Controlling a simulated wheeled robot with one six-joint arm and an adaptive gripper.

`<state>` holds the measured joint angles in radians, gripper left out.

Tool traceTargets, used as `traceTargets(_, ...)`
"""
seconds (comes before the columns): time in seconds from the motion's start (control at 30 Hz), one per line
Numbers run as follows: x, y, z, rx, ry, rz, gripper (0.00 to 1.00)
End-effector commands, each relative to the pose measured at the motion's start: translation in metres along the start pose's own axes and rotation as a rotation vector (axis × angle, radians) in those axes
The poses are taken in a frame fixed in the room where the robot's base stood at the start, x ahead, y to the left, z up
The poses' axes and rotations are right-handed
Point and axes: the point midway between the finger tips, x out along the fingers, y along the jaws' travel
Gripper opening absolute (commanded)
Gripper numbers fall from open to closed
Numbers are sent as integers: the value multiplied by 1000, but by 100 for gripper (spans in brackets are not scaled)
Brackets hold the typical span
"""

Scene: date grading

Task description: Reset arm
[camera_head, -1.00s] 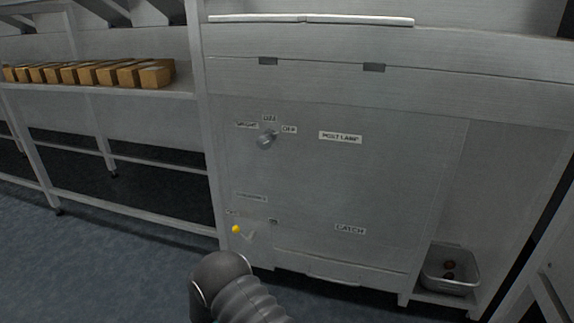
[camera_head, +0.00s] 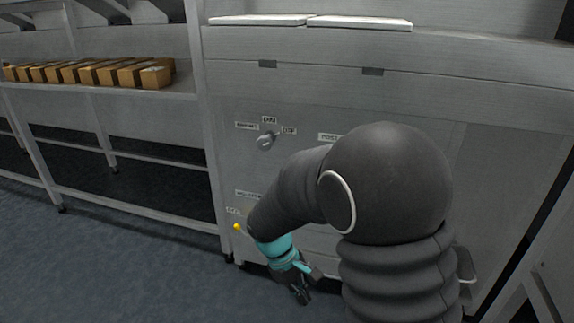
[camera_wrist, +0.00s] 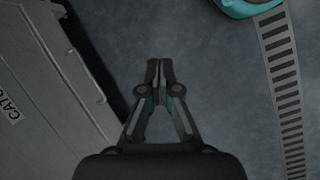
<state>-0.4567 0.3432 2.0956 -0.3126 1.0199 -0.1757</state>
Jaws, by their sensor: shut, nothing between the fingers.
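My gripper (camera_head: 303,294) hangs low in front of the grey metal cabinet (camera_head: 400,105) in the head view, at the end of my dark arm with its teal wrist. In the wrist view my gripper (camera_wrist: 160,66) points over the bare floor (camera_wrist: 205,60). Its fingers are together with nothing between them. The cabinet side shows at the left of the wrist view, with part of a label (camera_wrist: 10,108). My arm hides much of the cabinet's lower front and right side in the head view.
A rotary knob (camera_head: 266,141) with labels around it and a yellow button (camera_head: 237,227) are on the cabinet front. Two white panels (camera_head: 360,23) lie on top. A row of brown boxes (camera_head: 100,75) stands on the left shelf. The floor at left (camera_head: 120,270) is clear.

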Motion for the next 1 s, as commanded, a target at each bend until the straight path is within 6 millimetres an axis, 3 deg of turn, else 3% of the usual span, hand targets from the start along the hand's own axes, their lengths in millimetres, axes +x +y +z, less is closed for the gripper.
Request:
traceTargets(0.1,-25,1,30,141,82,-41,0)
traceTargets(0.4,-70,-3,96,434,269,-133,0)
traceTargets(1.0,-138,-8,224,778,627,-144,0)
